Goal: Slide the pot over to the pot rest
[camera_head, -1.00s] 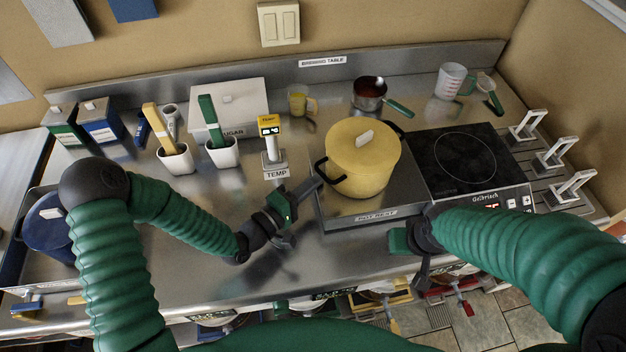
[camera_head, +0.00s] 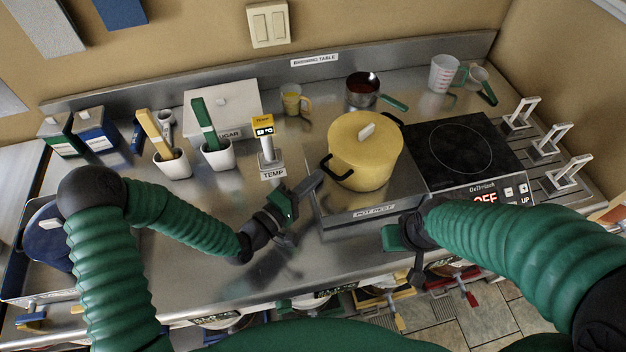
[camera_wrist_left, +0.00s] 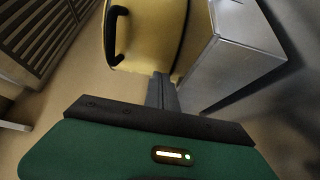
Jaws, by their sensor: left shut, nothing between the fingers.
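The yellow lidded pot (camera_head: 362,165) with black side handles stands upright on the metal pot rest (camera_head: 400,203), left of the black cooktop. My left gripper (camera_head: 312,182) is shut and empty, just left of the pot and close to its near-left handle. Whether they touch is unclear. In the left wrist view, the shut fingers (camera_wrist_left: 161,90) point at the yellow pot (camera_wrist_left: 148,35), with its black handle to their left and the metal pot rest (camera_wrist_left: 235,50) to their right. My right gripper (camera_head: 417,272) hangs at the table's front edge, its fingers small and dark.
The cooktop (camera_head: 462,150) is bare and its display reads OFF. The TEMP stand (camera_head: 267,145) is left of the pot. A small saucepan (camera_head: 362,90) with a green handle is behind it. Utensil cups and a sugar box (camera_head: 222,105) stand further left. The front-left steel surface is clear.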

